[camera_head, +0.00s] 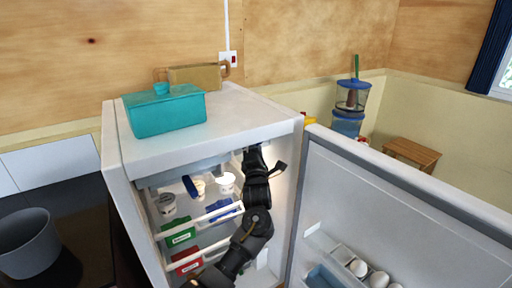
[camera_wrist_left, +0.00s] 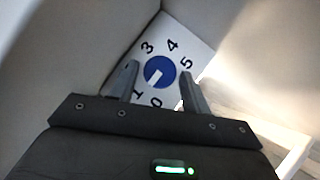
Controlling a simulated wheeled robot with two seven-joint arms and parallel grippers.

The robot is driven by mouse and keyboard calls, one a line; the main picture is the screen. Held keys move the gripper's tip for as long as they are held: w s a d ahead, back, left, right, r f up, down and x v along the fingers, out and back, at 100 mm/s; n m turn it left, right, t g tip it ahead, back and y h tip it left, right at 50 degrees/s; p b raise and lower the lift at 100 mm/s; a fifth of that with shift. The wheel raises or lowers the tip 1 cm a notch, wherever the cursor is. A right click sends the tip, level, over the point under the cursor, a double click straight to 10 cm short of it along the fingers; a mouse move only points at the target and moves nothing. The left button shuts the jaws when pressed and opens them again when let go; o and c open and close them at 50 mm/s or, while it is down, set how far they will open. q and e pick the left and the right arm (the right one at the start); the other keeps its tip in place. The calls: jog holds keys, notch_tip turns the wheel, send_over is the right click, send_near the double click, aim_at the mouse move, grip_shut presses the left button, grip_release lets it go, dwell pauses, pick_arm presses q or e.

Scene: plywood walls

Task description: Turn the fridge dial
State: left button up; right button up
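The fridge dial is a blue round knob (camera_wrist_left: 160,72) on a white number plate (camera_wrist_left: 199,50) in the left wrist view. Its white mark points down-left, roughly towards the 1. The numbers 0, 1, 3, 4 and 5 show; the 2 is hidden. My left gripper (camera_wrist_left: 158,70) is open, with one finger on each side of the knob as seen from the wrist; I cannot tell whether they touch it. In the head view my left arm reaches into the upper part of the open fridge (camera_head: 205,155), and the dial is hidden there. My right gripper is not in view.
The fridge door (camera_head: 390,215) stands open to the right, with eggs (camera_head: 378,279) in its shelf. Shelves with tubs and a green box (camera_head: 180,232) lie beside my arm. A teal pot (camera_head: 165,112) and a wooden object (camera_head: 195,76) stand on top.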

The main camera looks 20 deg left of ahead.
pick_arm(q)
jog(key=c, duration=0.7)
jog(key=m+g+h+p, duration=0.1)
jog(key=m+p, duration=0.1)
jog(key=m+h+p, duration=0.1)
jog(key=m+p, duration=0.1)
jog(key=p, duration=0.1)
jog(key=shift+r+m+g, duration=0.2)
jog(key=shift+m+g, duration=0.1)
jog(key=shift+g, duration=0.1)
jog(key=o, duration=1)
jog(key=shift+a, duration=0.1)
jog(key=shift+s, duration=0.1)
